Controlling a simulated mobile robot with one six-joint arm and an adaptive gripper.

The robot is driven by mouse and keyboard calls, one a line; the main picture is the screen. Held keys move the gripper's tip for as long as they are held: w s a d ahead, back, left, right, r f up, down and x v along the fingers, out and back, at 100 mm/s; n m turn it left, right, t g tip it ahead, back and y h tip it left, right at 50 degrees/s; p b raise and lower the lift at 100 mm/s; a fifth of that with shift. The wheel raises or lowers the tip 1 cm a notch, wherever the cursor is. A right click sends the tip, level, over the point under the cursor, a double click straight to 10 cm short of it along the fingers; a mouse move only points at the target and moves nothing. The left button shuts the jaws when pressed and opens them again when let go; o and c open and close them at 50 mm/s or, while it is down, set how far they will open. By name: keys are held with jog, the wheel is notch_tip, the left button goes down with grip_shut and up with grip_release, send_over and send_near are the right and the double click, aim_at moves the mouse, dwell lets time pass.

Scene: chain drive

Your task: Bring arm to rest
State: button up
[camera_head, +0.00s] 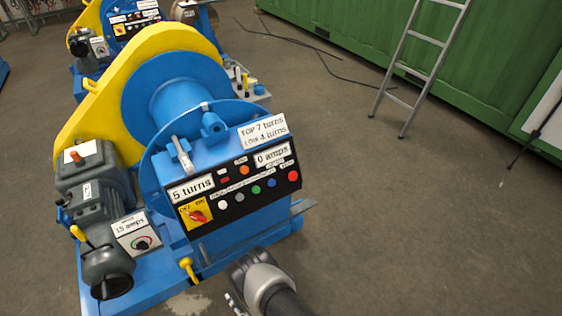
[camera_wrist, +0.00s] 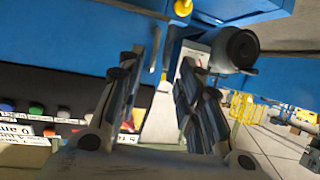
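My arm reaches into the bottom middle of the head view, in front of the blue winch machine (camera_head: 250,220). In that view my gripper is largely out of sight at the bottom edge. In the wrist view my gripper (camera_wrist: 160,75) has its two dark fingers standing apart with nothing held between them. The control panel (camera_wrist: 45,95) shows upside down at the left of the wrist view, beyond the fingers. In the head view the control panel (camera_head: 235,187) reads "5 turns" and "0 amps" and bears several coloured buttons and a red switch on a yellow plate (camera_head: 197,213).
Grey motors (camera_head: 95,190) and a "15 amps" box (camera_head: 137,235) sit left of the panel. A second blue and yellow machine (camera_head: 120,25) stands behind. A ladder (camera_head: 425,70) leans on a green container (camera_head: 500,70). The floor at right (camera_head: 420,220) is clear.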

jog(key=w+a+r+m+h, duration=0.1)
jog(key=w+r+m+h, duration=0.15)
jog(key=w+r, duration=1.6)
jog(key=w+d+r+m+h, duration=0.1)
jog(key=d+r, duration=0.2)
jog(key=r, duration=0.4)
jog(key=w+d+r+g+h, duration=0.1)
jog(key=d+r, duration=0.3)
jog(key=r, duration=0.3)
jog(key=w+d+r+m+h, duration=0.1)
jog(key=d+r+h, duration=0.15)
jog(key=r, duration=0.45)
jog(key=s+d+r+m+g+h, duration=0.1)
jog(key=s+d+r+m+g, duration=0.1)
jog(key=s+d+r, duration=1.2)
jog(key=s+d+r+m+g, duration=0.1)
jog(key=s+d+r, duration=0.1)
jog(key=s, duration=0.8)
jog(key=s+d+r+m+g+h, duration=0.1)
jog(key=s+d+r, duration=0.1)
jog(key=s, duration=0.7)
jog(key=shift+s+d+r, duration=0.3)
jog(key=shift+s+d, duration=0.05)
jog(key=shift+d, duration=0.5)
jog(key=shift+o, duration=0.2)
